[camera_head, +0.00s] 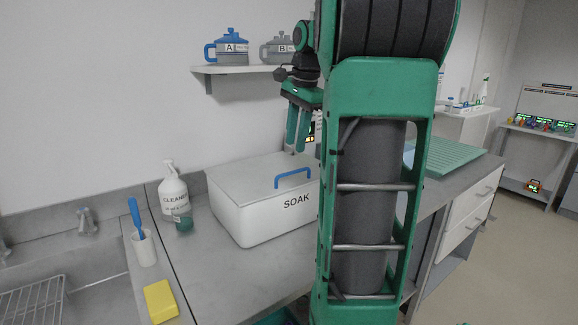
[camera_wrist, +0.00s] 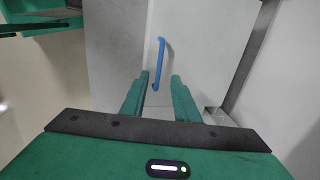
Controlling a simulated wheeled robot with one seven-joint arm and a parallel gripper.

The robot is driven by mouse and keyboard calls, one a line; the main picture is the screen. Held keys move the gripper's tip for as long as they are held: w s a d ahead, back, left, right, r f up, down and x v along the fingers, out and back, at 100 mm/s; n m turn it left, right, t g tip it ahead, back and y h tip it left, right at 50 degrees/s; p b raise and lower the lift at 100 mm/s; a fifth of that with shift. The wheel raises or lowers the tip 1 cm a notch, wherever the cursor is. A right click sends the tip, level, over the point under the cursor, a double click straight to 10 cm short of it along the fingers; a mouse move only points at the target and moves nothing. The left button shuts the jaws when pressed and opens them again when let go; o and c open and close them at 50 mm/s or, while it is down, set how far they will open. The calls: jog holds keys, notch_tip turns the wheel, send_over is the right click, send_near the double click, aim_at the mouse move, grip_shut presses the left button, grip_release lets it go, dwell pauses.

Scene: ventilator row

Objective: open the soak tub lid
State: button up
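The soak tub (camera_head: 262,223) is a white box marked SOAK on the grey counter. Its grey lid (camera_head: 243,178) lies closed on top. A blue bar handle (camera_head: 292,178) is on the lid near the front edge; it also shows in the wrist view (camera_wrist: 160,62), between and beyond my fingers. My gripper (camera_head: 297,150) is above the tub's back right part, fingers pointing down. In the wrist view my gripper (camera_wrist: 158,88) has its two green fingers apart with nothing between them. It appears apart from the handle. My arm hides the tub's right end.
A cleaner spray bottle (camera_head: 173,190) and a small green jar (camera_head: 183,221) stand left of the tub. A cup with a blue brush (camera_head: 143,246) and a yellow sponge (camera_head: 160,301) are by the sink. A wall shelf (camera_head: 238,69) with two pots hangs above.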

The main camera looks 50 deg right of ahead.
aim_at(292, 173)
jog(key=f, duration=0.2)
jog(key=w+f, duration=0.1)
jog(key=f, duration=0.5)
jog(key=shift+w+d+f, duration=0.15)
jog(key=shift+w, duration=0.15)
grip_shut()
jog(key=shift+d, duration=0.1)
